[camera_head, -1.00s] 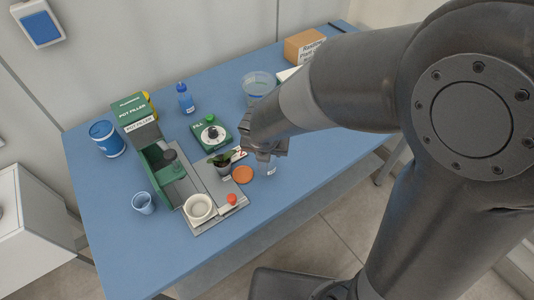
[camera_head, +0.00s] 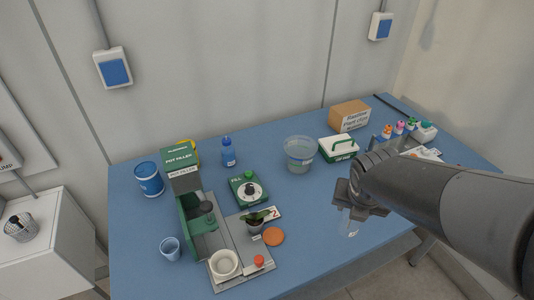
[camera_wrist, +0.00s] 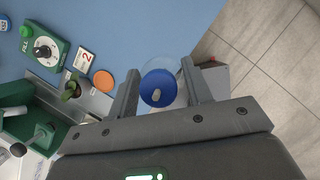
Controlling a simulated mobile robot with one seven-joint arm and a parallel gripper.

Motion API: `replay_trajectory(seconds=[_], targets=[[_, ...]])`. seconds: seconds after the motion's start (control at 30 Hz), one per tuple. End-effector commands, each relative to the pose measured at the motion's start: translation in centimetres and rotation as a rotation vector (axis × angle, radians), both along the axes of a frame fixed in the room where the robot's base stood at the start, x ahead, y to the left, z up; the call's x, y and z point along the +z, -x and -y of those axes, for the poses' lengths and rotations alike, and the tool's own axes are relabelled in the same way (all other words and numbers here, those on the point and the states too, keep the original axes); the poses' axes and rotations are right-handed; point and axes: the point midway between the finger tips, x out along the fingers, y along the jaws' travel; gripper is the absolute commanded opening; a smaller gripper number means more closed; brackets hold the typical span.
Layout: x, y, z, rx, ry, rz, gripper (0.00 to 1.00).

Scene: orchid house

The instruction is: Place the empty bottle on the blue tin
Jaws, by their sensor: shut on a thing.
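My gripper (camera_head: 352,212) is shut on the empty bottle (camera_head: 349,228), a clear bottle hanging below the fingers near the table's front edge. In the wrist view the bottle's blue top (camera_wrist: 158,88) sits between the two fingers (camera_wrist: 160,92), with its clear body around it. The fingers hide part of the bottle in the head view. The blue tin (camera_head: 149,180), a blue cylinder with a white band, stands upright at the table's far left, well away from my gripper. The tin is outside the wrist view.
Between bottle and tin stand a green pot filler (camera_head: 190,225), a green dial box (camera_head: 248,188), a potted plant (camera_head: 256,223) and an orange disc (camera_head: 273,237). A blue bottle (camera_head: 228,152), a clear tub (camera_head: 299,155) and a blue cup (camera_head: 170,249) also stand on the table.

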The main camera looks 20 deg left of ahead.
Motion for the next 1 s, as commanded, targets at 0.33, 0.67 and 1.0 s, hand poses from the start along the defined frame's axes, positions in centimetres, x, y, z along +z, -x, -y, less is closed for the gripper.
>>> replay_trajectory(seconds=[0.33, 0.67, 1.0], targets=[[9.7, -0.1, -0.1, 0.002, -0.004, 0.008, 0.23], [16.4, -1.3, -1.9, 0.022, 0.001, -0.001, 0.23], [19.3, -5.6, -10.8, 0.112, 0.002, -0.001, 0.23]])
